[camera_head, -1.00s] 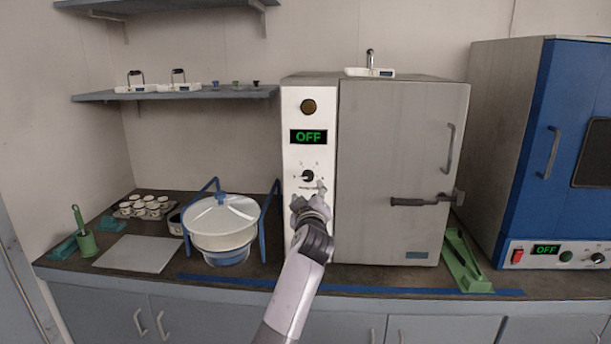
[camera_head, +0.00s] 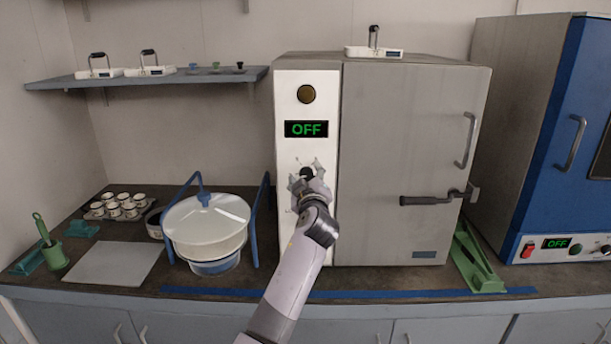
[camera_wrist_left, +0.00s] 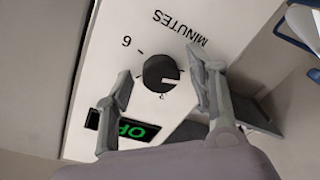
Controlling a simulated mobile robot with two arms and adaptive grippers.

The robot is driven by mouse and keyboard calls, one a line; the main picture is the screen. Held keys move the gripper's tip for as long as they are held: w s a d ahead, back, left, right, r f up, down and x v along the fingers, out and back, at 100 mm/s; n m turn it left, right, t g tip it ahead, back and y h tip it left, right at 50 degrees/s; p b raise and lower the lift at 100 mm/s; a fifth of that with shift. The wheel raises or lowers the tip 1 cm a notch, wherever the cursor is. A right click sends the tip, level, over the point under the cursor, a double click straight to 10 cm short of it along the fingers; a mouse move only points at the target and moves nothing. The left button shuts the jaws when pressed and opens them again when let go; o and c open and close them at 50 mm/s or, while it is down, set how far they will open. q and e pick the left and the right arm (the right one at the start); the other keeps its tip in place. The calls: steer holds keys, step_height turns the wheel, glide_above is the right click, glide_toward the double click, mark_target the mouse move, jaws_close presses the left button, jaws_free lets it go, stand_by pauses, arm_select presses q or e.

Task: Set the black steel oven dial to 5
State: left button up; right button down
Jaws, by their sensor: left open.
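The steel oven (camera_head: 400,150) stands on the counter with its door shut. Its white front panel (camera_head: 290,235) carries a green display (camera_head: 306,129) reading OFF. The black dial (camera_head: 306,173) below the display is partly covered by my left gripper (camera_head: 307,172). In the left wrist view the dial (camera_wrist_left: 161,72) sits between the two open fingers (camera_wrist_left: 160,95), with a clear gap on each side. A "6" and the word MINUTES are printed near the dial. My right gripper is not in view.
A white-lidded sieve vessel (camera_head: 205,225) in a blue frame stands left of the oven. A green stand (camera_head: 475,262) is at the oven's right, before a blue oven (camera_head: 560,150) also reading OFF. A shelf (camera_head: 150,78) holds small items.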

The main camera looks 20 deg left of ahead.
arm_select(q)
steer(key=shift+c, duration=0.6)
steer(key=c, duration=1)
